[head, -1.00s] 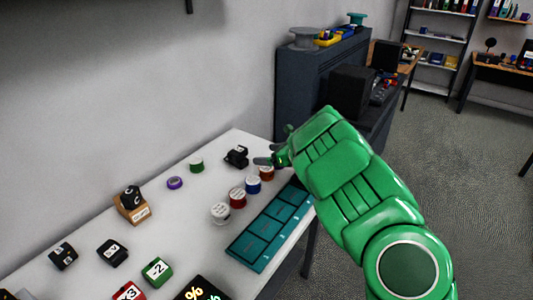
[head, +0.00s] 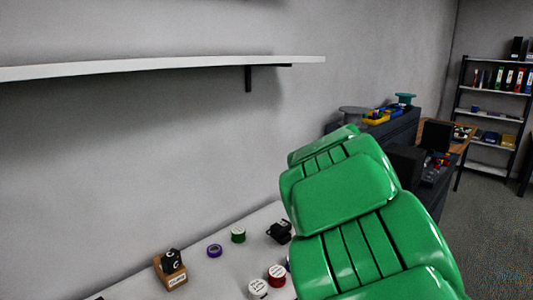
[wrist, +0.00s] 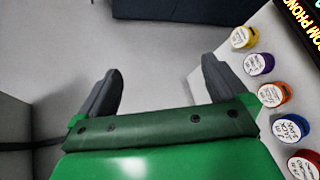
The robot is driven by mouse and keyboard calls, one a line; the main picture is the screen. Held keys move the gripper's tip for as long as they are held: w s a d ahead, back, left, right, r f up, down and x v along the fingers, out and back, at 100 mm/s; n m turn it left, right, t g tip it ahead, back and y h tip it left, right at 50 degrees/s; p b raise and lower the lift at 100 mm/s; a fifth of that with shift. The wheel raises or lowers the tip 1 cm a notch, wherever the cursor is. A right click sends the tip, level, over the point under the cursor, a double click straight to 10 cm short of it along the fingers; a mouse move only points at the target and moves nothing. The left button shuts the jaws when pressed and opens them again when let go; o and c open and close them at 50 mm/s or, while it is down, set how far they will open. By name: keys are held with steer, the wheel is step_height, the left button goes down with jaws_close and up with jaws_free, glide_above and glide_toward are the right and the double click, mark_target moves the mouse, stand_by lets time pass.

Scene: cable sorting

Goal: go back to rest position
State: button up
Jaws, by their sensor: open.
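My gripper (wrist: 163,90) is open and empty in the wrist view. Its two dark fingers stand wide apart, with bare pale surface between and beyond them. In the head view the gripper is hidden behind my green arm, which is raised across the right half of the picture. Several labelled spools stand to the right of the gripper in the wrist view, among them a yellow one (wrist: 243,38), a purple one (wrist: 258,64), an orange one (wrist: 273,95) and a blue one (wrist: 288,128). None touches the fingers.
In the head view a white table (head: 212,277) holds a green spool (head: 238,235), a purple tape roll (head: 214,251), a black item (head: 280,231) and a wooden block stand (head: 171,272). A wall shelf (head: 160,66) spans the upper left. A dark cabinet (head: 398,130) stands behind my arm.

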steer(key=s+a+f+m+g+y, duration=0.1)
steer(key=s+a+m+g+y, duration=0.35)
steer(key=s+a, duration=0.8)
steer(key=s+a+f+m+g+y, duration=0.15)
steer(key=s+a+m+g, duration=0.5)
steer(key=s, duration=1.05)
steer(key=s+a+f+m+g+y, duration=0.25)
steer(key=s+a+m, duration=0.55)
steer(key=s+a, duration=0.5)
steer(key=s+d+f+h, duration=0.2)
steer(key=s+d, duration=0.5)
steer(key=d, duration=0.4)
steer(key=s+d+f+g+h, duration=0.1)
steer(key=s+d+f+h, duration=0.1)
steer(key=s+d, duration=0.5)
steer(key=d+f, duration=0.1)
steer(key=d, duration=0.3)
steer(key=shift+d, duration=0.2)
steer(key=shift+h, duration=0.25)
